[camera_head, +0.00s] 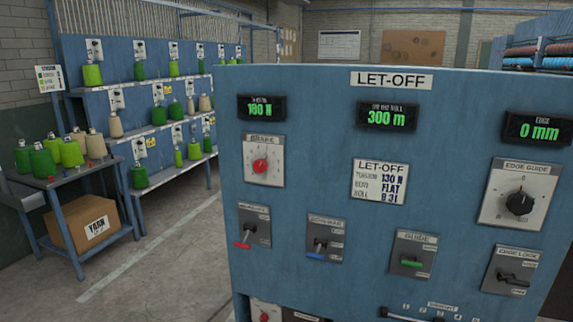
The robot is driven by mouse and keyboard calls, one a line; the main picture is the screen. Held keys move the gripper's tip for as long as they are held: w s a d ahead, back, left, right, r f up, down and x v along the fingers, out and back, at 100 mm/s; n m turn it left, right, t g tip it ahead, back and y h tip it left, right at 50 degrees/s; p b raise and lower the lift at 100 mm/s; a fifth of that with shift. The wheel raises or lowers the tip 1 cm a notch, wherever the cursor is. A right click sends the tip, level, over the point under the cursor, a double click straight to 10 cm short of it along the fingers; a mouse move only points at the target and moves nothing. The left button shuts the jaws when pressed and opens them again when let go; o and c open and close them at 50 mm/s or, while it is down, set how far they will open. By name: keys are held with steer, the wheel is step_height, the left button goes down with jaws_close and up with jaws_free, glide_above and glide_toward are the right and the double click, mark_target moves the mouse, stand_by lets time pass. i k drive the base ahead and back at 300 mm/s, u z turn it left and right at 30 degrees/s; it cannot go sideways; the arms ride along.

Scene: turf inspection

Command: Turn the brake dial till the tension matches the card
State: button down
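The brake dial (260,165) is a red knob on a white plate labelled BRAKE, at the left of the blue LET-OFF panel (310,125). Above it, a dark display (262,108) shows green digits that look like 180 N; the middle digit is not sharp. The white LET-OFF card (380,182), right of the dial, reads tension 130 N, with FLAT and B 31 on lines below. My gripper is not in view, and nothing covers the dial.
Other controls share the panel: a red lever (243,245), a blue lever (315,256), a green guide handle (411,263), a black edge guide knob (520,203) and an edge lock lever (512,279). A yarn table (75,178) stands left, with open floor (165,275) between.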

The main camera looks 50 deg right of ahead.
mark_target(260, 166)
steer(key=u, duration=0.4)
steer(key=k, duration=0.15)
steer(key=z, duration=1.75)
steer(key=k, duration=0.9)
steer(key=u, duration=0.2)
steer(key=i, duration=0.85)
steer(key=z, duration=0.05)
